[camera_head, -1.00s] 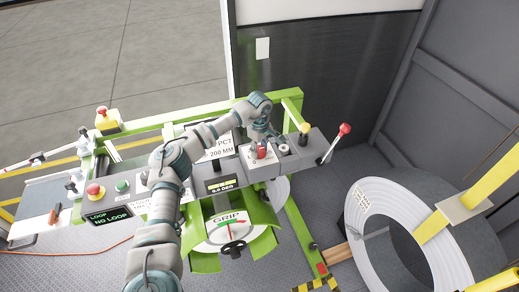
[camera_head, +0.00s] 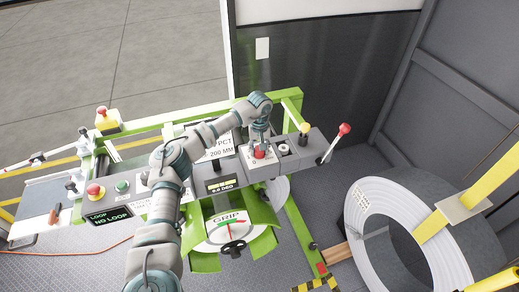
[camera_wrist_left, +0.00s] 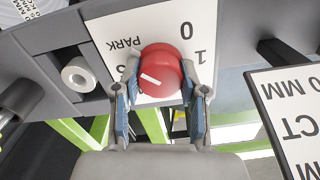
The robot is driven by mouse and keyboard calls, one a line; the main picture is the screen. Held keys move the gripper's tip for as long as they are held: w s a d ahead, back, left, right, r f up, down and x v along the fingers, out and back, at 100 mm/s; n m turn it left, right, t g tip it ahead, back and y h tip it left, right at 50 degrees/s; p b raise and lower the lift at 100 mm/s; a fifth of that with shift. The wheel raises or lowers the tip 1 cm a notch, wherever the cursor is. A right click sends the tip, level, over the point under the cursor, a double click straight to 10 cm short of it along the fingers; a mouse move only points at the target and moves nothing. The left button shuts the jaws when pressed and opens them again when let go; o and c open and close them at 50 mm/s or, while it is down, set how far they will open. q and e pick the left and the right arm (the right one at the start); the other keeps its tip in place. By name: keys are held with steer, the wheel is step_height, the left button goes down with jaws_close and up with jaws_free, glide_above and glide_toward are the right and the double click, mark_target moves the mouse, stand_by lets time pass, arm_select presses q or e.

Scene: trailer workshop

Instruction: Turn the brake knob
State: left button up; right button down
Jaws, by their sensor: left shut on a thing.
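The brake knob is a round red knob with a white pointer line, on a white plate (camera_wrist_left: 110,32) marked 0, 1 and PARK. In the left wrist view the red knob (camera_wrist_left: 160,68) sits between the two fingers of my left gripper (camera_wrist_left: 160,92), which is shut on it. The knob's pointer line is slanted. In the head view the knob (camera_head: 259,153) shows small on the console, with my left gripper (camera_head: 260,142) reaching down on it from above. My right gripper is not in view.
A GRIP dial (camera_head: 229,226) hangs below. A white coil (camera_head: 365,215) stands at the right.

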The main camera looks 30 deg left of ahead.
arm_select(q)
steer(key=shift+w+r, duration=0.15)
steer(key=shift+r, duration=0.1)
stand_by(0.3)
steer(key=o, duration=0.9)
steer(key=shift+o, duration=1.2)
steer(key=shift+f, duration=0.1)
steer(key=shift+a+f, duration=0.1)
step_height(320, 180, up, 12)
steer(key=shift+w+f, duration=0.1)
steer(key=shift+f, duration=0.1)
